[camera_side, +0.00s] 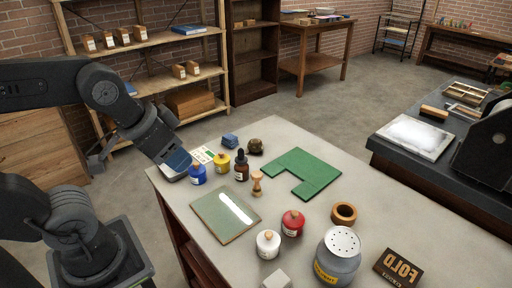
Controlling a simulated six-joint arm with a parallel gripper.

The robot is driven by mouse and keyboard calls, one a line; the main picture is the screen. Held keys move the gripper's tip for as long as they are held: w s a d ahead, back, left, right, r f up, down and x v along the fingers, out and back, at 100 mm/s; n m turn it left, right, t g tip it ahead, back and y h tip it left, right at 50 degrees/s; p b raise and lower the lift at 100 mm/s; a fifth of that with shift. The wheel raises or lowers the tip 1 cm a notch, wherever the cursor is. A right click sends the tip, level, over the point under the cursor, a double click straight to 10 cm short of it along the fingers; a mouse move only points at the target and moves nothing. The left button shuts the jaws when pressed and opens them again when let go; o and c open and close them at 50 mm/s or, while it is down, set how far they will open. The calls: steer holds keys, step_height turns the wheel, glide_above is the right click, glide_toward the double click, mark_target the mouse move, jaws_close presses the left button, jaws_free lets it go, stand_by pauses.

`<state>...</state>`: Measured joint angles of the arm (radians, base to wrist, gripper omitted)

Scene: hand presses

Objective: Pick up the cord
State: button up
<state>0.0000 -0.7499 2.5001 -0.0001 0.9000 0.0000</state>
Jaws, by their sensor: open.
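I take the cord to be the small dark olive-brown rounded bundle (255,147) near the back edge of the pale worktable, though its strands are too small to make out. It sits behind a brown dropper bottle (241,166) and to the right of a small blue block (230,141). My gripper (100,162) is at the left, off the table's left end and well apart from the bundle. It is open, with nothing seen between its fingers. Its fingers are small and dark in this view.
Blue (198,175) and yellow (222,163) jars stand near the bundle. A green L-shaped mat (305,174), a wooden peg (257,184), a glossy plate (225,213), red (292,223) and white (268,244) jars and a grey canister (338,257) cover much of the table.

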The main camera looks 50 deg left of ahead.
steer(key=o, duration=0.4)
steer(key=shift+o, duration=0.2)
